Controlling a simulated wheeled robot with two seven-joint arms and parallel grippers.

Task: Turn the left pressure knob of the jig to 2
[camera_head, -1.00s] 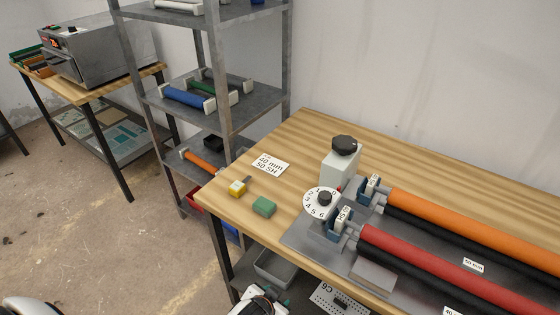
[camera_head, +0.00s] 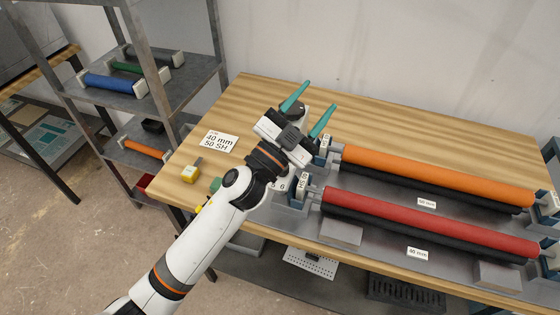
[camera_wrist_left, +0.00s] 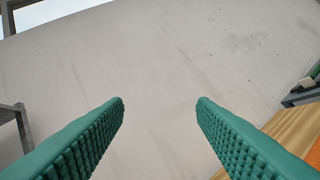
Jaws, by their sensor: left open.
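The jig (camera_head: 340,233) lies on the wooden table with an orange roller (camera_head: 430,175) and a red roller (camera_head: 420,222). At its left end, my left arm covers nearly all of the white numbered dial (camera_head: 283,186); only a sliver with a 6 shows, so its setting is hidden. The gripper's green fingers are spread and empty, above the jig's left end. In the left wrist view the open fingers (camera_wrist_left: 160,102) face the bare wall. My right gripper is out of view.
A yellow block (camera_head: 190,174), a partly hidden green block (camera_head: 215,184) and a label card (camera_head: 219,141) lie on the table's left part. A metal shelf (camera_head: 150,101) with rollers stands to the left. The table behind the rollers is clear.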

